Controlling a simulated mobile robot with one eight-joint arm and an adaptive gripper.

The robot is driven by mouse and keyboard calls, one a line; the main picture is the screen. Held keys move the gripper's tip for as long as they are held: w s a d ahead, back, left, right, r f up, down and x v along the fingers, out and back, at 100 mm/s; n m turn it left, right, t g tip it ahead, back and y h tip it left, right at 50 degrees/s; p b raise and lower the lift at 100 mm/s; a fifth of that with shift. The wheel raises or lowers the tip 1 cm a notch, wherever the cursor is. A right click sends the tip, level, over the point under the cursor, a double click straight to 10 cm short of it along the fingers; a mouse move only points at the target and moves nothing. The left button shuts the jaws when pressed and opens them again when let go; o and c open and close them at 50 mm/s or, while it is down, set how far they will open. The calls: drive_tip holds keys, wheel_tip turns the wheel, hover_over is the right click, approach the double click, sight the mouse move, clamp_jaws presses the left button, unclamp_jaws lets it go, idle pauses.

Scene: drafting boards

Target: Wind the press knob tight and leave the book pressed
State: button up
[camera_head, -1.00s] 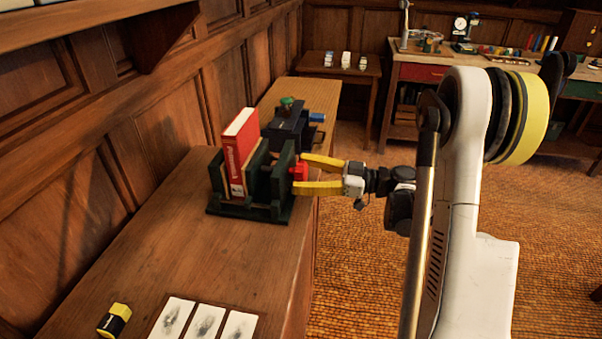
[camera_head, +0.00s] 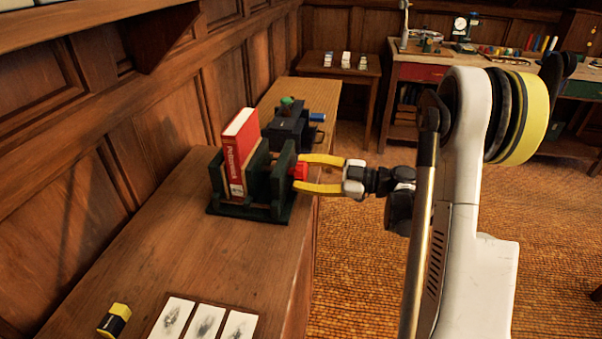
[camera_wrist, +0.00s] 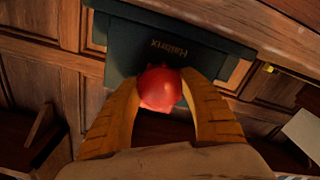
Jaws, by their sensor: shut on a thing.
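The dark green press (camera_head: 282,205) stands on the wooden bench. The red book (camera_head: 240,155) stands upright in it, between its plates. The red knob (camera_head: 300,171) is on the press's right side. My gripper (camera_head: 305,174) comes from the right with its yellow fingers around the knob. In the wrist view my gripper (camera_wrist: 164,92) is shut on the red knob (camera_wrist: 160,86), one finger on each side. Behind the knob is the dark press end (camera_wrist: 140,45) with lettering. The screw behind the knob is hidden.
A dark boxy device (camera_head: 288,130) with a blue part stands just behind the press on the bench. A yellow and black block (camera_head: 114,320) and a board of pale cards (camera_head: 205,322) lie at the near end. The bench between is clear.

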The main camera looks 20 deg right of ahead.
drive_tip(key=m, duration=0.3)
drive_tip(key=shift+m, duration=0.4)
drive_tip(key=m, duration=1.3)
drive_tip(key=shift+m, duration=0.3)
drive_tip(key=shift+m, duration=1.2)
drive_tip(key=o, duration=1.2)
drive_tip(key=shift+o, duration=0.2)
